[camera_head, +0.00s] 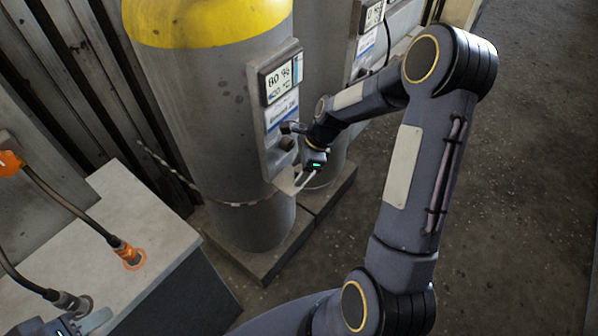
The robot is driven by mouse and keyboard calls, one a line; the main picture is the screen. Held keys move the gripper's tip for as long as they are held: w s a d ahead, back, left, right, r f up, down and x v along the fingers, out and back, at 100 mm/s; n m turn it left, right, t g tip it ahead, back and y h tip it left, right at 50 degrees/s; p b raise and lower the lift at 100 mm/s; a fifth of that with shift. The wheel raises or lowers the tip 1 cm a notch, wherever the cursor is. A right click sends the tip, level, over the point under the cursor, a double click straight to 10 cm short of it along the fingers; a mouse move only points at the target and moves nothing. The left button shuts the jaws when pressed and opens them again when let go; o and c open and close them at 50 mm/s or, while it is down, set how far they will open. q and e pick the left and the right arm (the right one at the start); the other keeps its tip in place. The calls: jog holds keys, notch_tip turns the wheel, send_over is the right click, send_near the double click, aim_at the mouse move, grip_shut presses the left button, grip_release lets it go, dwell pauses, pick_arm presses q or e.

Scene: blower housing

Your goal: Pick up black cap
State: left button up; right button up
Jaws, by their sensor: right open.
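A small black cap (287,143) sits on the lower part of the grey panel on the front of the nearer tank. My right gripper (295,155) is open in front of that panel, one finger above the cap and one below it. The cap appears to lie between the fingers, but I cannot tell if they touch it. My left gripper (95,320) shows only in part at the bottom left edge, beside a dark cable connector (75,303). Whether it holds the connector is unclear.
The grey tank (205,110) with a yellow top carries a display (281,78) reading 80 %. A second tank stands behind it. A chain (240,203) crosses the nearer tank. A grey bench (150,210) with an orange-ended cable (128,254) is at left. The floor at right is clear.

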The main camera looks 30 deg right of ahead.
aim_at(299, 169)
jog(key=c, duration=1)
jog(key=shift+c, duration=0.2)
jog(key=shift+r, duration=0.6)
notch_tip(299, 169, up, 2)
jog(key=shift+r+p, duration=0.2)
jog(key=shift+p, duration=0.1)
jog(key=s+d+r, duration=0.1)
jog(key=s+r, duration=0.8)
jog(key=s, duration=0.5)
jog(key=shift+r+p, duration=0.2)
jog(key=shift+p, duration=0.25)
